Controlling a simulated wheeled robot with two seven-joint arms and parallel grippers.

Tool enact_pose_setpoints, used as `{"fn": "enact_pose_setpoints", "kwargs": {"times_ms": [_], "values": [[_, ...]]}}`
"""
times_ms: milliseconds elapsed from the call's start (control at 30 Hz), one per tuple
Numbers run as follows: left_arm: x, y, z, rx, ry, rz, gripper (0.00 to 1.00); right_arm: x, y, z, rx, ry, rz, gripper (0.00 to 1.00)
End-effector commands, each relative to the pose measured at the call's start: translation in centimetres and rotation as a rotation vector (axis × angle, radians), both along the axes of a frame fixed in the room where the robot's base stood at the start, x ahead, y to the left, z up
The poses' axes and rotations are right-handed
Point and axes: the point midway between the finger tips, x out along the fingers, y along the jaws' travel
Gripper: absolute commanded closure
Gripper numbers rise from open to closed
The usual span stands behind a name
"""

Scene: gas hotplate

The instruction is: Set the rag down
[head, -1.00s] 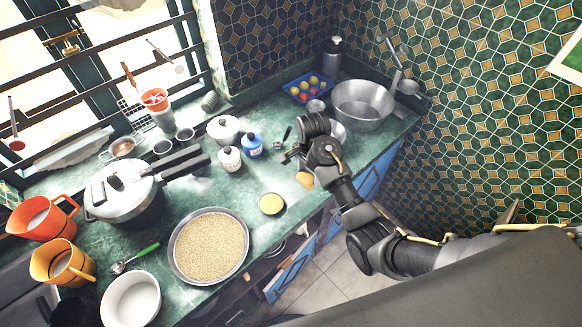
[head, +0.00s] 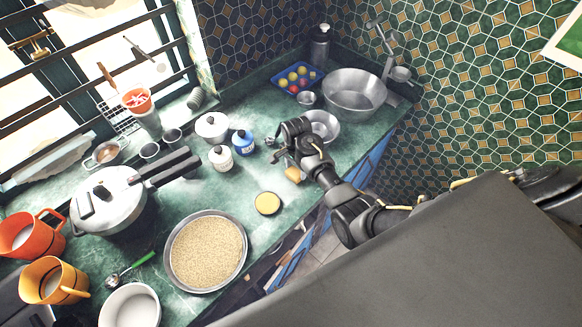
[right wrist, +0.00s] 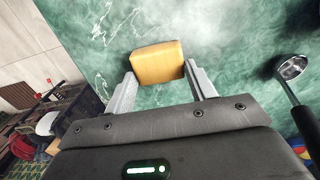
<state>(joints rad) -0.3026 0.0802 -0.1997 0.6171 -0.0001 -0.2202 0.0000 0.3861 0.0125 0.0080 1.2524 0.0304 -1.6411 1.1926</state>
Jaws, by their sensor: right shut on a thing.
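The rag shows as a small yellow-orange folded block (head: 293,174) near the front edge of the green counter (head: 200,190). In the right wrist view the rag (right wrist: 157,63) sits between the two finger ends of my right gripper (right wrist: 160,78), with green counter behind it. My right gripper (head: 288,164) is shut on the rag and reaches in over the counter from the right. Whether the rag touches the counter is unclear. My left gripper is not in view.
A round yellow-topped dish (head: 267,203) and a pan of grain (head: 206,251) lie left of the rag. A metal bowl (head: 321,126) and a large basin (head: 354,93) stand behind. A ladle (right wrist: 292,68) lies right in the wrist view. Bare counter surrounds the rag.

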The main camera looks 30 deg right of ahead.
Motion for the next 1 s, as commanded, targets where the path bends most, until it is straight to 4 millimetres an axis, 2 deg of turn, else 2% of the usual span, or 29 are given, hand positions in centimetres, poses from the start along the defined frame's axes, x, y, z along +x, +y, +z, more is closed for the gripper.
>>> {"fn": "enact_pose_setpoints", "kwargs": {"times_ms": [367, 400, 533, 833, 1000], "values": [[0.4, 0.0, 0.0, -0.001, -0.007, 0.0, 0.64, 0.0, -0.1, -0.4, 0.0, 0.0, -0.001, 0.63], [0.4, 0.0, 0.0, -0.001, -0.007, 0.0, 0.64, 0.0, 0.0, -0.3, 0.0, -0.001, -0.001, 0.39], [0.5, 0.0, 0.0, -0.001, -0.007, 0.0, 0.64, 0.0, 0.0, -0.3, 0.0, -0.001, 0.0, 0.23], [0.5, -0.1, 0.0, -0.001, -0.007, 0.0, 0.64, 0.0, 0.1, -0.2, 0.0, -0.001, 0.001, 0.23], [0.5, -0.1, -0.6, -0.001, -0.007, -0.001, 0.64, 0.2, 0.1, 1.4, 0.0, -0.005, 0.0, 0.23]]}}
